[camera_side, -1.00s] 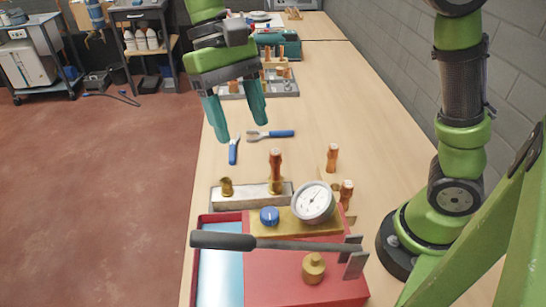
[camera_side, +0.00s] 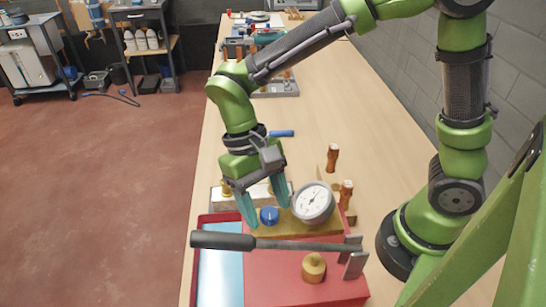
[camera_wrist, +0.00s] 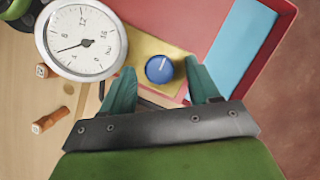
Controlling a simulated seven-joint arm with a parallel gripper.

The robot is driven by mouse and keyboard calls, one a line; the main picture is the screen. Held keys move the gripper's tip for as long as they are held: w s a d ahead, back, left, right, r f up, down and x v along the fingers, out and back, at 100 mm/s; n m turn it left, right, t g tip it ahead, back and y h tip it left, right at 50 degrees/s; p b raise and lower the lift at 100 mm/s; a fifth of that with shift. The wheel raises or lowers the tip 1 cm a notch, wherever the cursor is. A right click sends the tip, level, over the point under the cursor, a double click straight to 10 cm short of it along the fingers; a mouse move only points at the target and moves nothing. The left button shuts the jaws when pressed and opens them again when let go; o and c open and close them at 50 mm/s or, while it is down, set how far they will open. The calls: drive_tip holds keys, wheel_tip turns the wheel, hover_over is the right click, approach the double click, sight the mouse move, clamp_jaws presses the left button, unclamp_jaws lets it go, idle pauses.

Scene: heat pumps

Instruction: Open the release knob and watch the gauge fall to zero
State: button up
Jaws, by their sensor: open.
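The blue release knob (camera_side: 269,216) with a white mark sits on a brass-coloured block (camera_side: 308,228). The knob also shows in the wrist view (camera_wrist: 159,69). The round white gauge (camera_side: 313,202) stands beside it on the same block. In the wrist view the gauge (camera_wrist: 82,42) has a dark needle pointing left and slightly down; the exact reading is hard to tell. My gripper (camera_side: 267,213) is open and pointing down, with its teal fingers on either side of the knob. In the wrist view the fingertips (camera_wrist: 159,70) straddle the knob with gaps, apparently not touching it.
A long dark-handled lever (camera_side: 225,241) crosses just in front of the knob. The red pump box (camera_side: 290,280) has a light blue tray surface (camera_side: 221,275) at left and a brass cap (camera_side: 314,267). Copper fittings (camera_side: 333,157) stand behind. The wall is at right.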

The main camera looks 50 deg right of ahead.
drive_tip(key=c, duration=1)
drive_tip(key=shift+c, duration=0.2)
